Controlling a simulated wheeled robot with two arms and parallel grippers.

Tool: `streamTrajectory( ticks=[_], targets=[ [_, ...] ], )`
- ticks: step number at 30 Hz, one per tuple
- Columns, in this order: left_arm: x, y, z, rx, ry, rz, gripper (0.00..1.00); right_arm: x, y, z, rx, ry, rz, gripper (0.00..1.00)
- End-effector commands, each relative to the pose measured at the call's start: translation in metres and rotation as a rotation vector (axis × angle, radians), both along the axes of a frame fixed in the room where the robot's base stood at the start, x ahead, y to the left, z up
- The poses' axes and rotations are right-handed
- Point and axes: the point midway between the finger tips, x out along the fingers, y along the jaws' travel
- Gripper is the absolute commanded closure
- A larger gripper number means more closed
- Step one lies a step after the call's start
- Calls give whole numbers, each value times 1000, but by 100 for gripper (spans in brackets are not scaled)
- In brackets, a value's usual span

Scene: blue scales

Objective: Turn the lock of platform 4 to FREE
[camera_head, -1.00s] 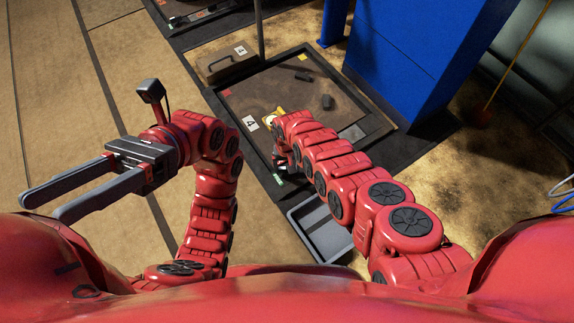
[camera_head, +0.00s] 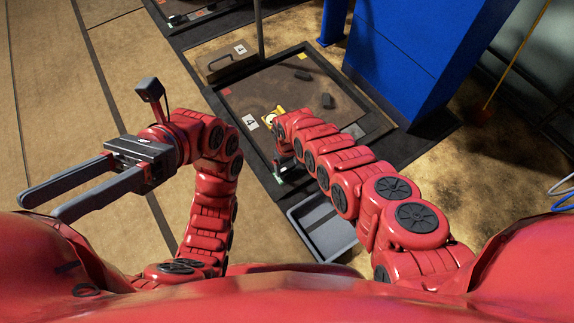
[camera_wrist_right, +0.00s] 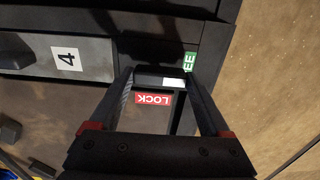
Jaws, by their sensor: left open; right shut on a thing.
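Platform 4 (camera_head: 345,85) is a dark-framed plate with a brown top and a white "4" label (camera_head: 252,125); the label also shows in the right wrist view (camera_wrist_right: 67,59). At its near edge, a red LOCK label (camera_wrist_right: 153,98) and a green FREE label (camera_wrist_right: 190,60) show, the latter partly covered by a finger. My right gripper (camera_wrist_right: 160,77) is shut on the dark lock handle (camera_wrist_right: 160,72) between its fingertips, beside these labels. In the head view, the lock is mostly hidden by my right arm. My left gripper (camera_head: 80,187) is open and empty, away from the platform at left.
Dark blocks (camera_head: 327,101) and a yellow item (camera_head: 271,117) lie on the platform. A grey bin (camera_head: 325,230) stands right below its near edge. A brown case (camera_head: 225,60) and a post (camera_head: 259,30) are behind, and a blue column (camera_head: 410,60) stands at right. The left floor is clear.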

Motion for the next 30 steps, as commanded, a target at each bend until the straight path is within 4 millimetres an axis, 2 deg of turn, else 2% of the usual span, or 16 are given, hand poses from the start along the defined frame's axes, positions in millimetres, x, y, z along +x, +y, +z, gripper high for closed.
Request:
streamTrajectory(
  ticks=[9, 10, 12, 13, 23, 26, 30],
  targets=[
    [0, 0, 0, 0, 0, 0, 50, -1, 0, -1, -2, 1, 4, 75],
    [0, 0, 0, 0, 0, 0, 50, -1, 0, -1, -2, 1, 4, 16],
    [0, 0, 0, 0, 0, 0, 50, -1, 0, -1, -2, 1, 4, 3],
    [0, 0, 0, 0, 0, 0, 50, -1, 0, -1, -2, 1, 3, 0],
    [5, -4, 1, 17, 31, 15, 50, 0, 0, 2, -1, 1, 2, 0],
    [17, -12, 1, 55, 104, 48, 50, 0, 0, 6, -1, 1, 2, 0],
    [45, -31, -6, 149, 270, 120, 50, 0, 0, 14, -1, 2, 2, 0]
  ],
)
